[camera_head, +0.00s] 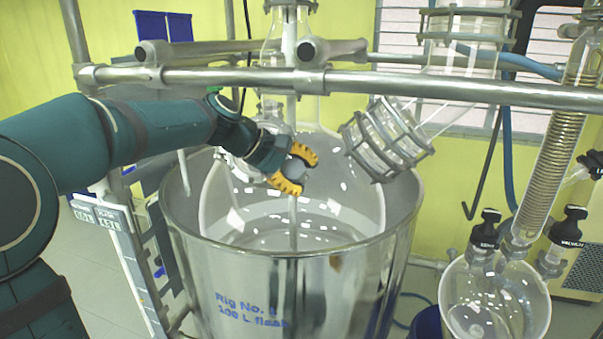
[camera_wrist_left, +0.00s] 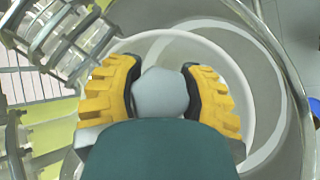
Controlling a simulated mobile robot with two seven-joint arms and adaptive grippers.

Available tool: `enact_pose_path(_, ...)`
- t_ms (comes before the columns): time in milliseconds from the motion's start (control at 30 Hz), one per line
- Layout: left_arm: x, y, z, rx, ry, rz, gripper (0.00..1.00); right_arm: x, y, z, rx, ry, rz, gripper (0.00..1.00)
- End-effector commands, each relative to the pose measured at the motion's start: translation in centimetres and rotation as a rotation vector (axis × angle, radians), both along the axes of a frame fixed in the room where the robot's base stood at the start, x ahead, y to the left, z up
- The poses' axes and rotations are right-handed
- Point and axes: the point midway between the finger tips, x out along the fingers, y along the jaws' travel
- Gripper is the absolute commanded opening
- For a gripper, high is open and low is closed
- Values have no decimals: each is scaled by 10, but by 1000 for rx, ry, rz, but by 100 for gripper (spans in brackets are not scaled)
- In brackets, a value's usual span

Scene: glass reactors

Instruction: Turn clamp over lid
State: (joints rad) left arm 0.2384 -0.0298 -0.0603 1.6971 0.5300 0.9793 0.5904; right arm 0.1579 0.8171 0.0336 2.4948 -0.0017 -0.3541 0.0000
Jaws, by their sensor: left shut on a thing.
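My left gripper (camera_head: 293,168) has yellow ribbed fingers and is above the mouth of the metal vessel, in front of the large glass flask (camera_head: 345,205). It is shut on a smooth grey piece (camera_wrist_left: 160,92), which sits between the fingers in the left wrist view. Whether this piece is part of the clamp over the lid, I cannot tell; the fingers and wrist hide its surroundings. A side neck with a metal ring clamp (camera_head: 385,140) leans out of the flask to the right of the gripper, apart from it. My right gripper is not in view.
The metal vessel (camera_head: 240,275) surrounds the flask. Metal rails (camera_head: 430,85) cross just above my gripper. A glass coil column (camera_head: 545,175) and a round flask (camera_head: 490,305) with black caps stand at the right. A labelled frame (camera_head: 125,240) stands at the left.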

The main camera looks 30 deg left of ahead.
Motion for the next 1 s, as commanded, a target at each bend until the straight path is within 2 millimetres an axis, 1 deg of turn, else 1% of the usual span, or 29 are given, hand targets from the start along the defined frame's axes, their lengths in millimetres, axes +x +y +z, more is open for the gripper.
enact_pose_path(333, 0, 1, 3, 4, -5, 0, 6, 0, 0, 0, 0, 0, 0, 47)
enact_pose_path(367, 0, 1, 3, 3, -6, 0, 48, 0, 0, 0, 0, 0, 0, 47)
enact_pose_path(400, 0, 1, 3, 3, -6, 0, 62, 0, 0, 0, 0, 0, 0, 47)
enact_pose_path(433, 0, 1, 3, 3, -6, 1, 73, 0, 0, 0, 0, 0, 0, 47)
enact_pose_path(467, 0, 1, 3, 3, -5, 0, 80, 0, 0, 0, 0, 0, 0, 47)
enact_pose_path(800, -1, 1, 2, 2, -3, -1, 80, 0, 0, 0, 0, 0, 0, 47)
enact_pose_path(867, -3, 3, 5, 2, -3, 0, 80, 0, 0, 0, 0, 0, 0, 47)
enact_pose_path(1000, -14, 13, 17, 3, -6, 3, 80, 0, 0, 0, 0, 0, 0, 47)
